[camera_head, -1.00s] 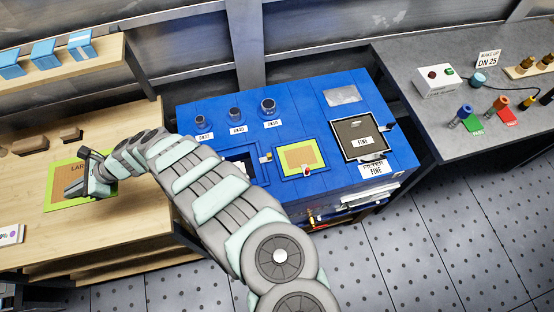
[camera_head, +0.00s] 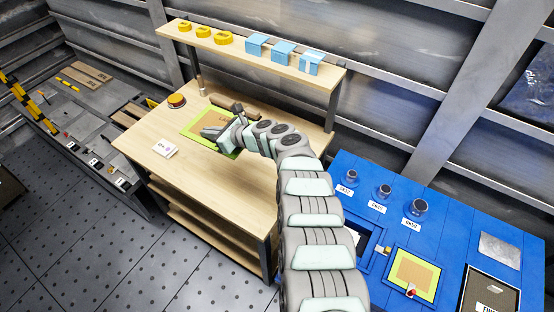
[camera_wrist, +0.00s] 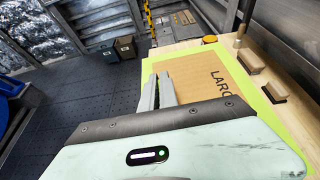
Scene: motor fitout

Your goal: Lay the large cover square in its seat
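A flat brown square marked "LARG…" with a bright green border (camera_head: 192,127) lies on the wooden bench; in the wrist view the brown face (camera_wrist: 200,85) fills much of the bench top. I cannot tell whether it is the large cover or a marked place. My gripper (camera_head: 213,131) is over this square, its fingers apart with nothing visible between them. In the wrist view the fingers (camera_wrist: 158,93) point across the square, and my gripper's body hides its near part. A similar green-bordered brown square (camera_head: 415,273) is on the blue unit, beside a dark opening (camera_head: 356,237) partly hidden by my arm.
A shelf (camera_head: 240,55) with yellow and blue pieces overhangs the bench's back. Brown blocks (camera_wrist: 250,61) lie behind the square. Black knobs stand on the blue unit (camera_head: 455,230).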

